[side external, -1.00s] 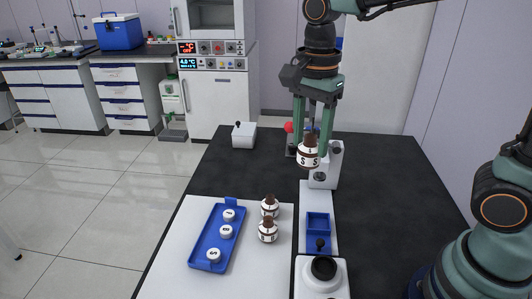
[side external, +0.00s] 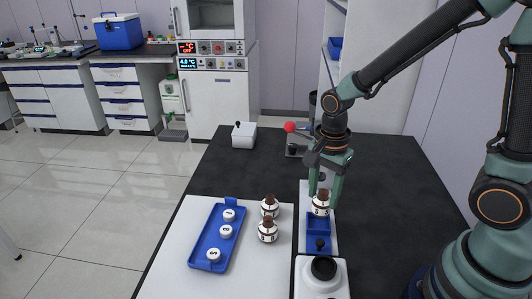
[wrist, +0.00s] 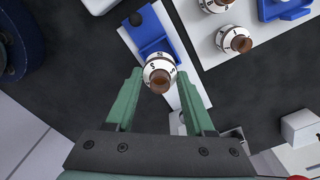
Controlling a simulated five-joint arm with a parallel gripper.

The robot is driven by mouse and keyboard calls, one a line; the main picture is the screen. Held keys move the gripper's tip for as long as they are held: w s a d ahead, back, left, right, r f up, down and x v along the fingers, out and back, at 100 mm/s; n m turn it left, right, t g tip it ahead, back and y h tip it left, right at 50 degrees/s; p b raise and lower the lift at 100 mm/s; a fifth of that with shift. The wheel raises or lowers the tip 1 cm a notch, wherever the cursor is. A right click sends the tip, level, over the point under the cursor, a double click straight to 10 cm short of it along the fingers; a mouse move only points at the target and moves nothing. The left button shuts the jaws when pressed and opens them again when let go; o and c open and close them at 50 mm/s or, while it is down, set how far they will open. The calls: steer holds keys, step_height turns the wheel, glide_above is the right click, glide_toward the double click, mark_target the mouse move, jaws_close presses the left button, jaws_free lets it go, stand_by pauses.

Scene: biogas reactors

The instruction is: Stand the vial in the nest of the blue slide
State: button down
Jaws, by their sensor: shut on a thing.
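My gripper (side external: 323,196) is shut on a brown-capped vial (side external: 320,204) with a white, marked label. The vial is upright between the fingertips, and it also shows in the wrist view (wrist: 159,74). The blue slide (side external: 318,230) lies on a white strip just below and in front of the vial, with a black knob at its near end. In the wrist view the slide (wrist: 150,35) is just beyond the vial, which overlaps its edge. The vial hides part of the slide, and I cannot tell whether they touch.
Two similar vials (side external: 268,231) stand on the white board left of the slide. A blue tray (side external: 204,257) with several white numbered caps lies further left. A white unit with a black round top (side external: 322,270) stands in front. A red-knobbed device (side external: 290,127) is behind.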

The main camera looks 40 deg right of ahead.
mark_target(321, 208)
steer(key=shift+f, duration=2.35)
steer(key=shift+f, duration=0.1)
steer(key=shift+c, duration=1.3)
jaws_free()
